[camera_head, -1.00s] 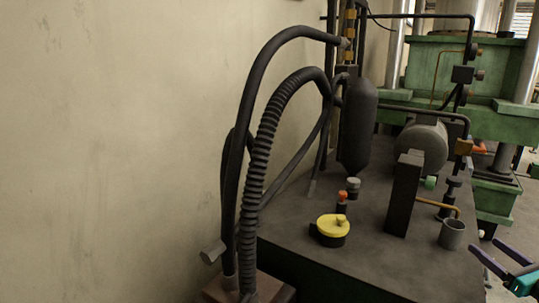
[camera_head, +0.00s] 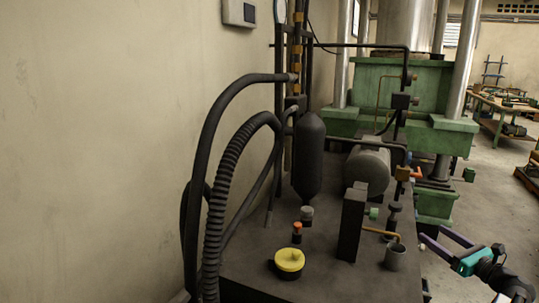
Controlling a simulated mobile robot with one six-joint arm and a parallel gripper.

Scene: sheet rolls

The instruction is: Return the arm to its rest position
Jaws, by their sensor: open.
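My gripper (camera_head: 446,242) is at the lower right in the head view, with its dark and purple fingers spread apart and a teal body behind them. It is open, and I see nothing between the fingers.
The bench carries a yellow-capped pot (camera_head: 289,261), a black cylinder (camera_head: 309,160), a grey motor (camera_head: 368,172) and a dark upright block (camera_head: 351,222). Thick black hoses (camera_head: 222,190) arch beside the left wall. A green press (camera_head: 400,100) stands behind. Open floor (camera_head: 490,205) lies at right.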

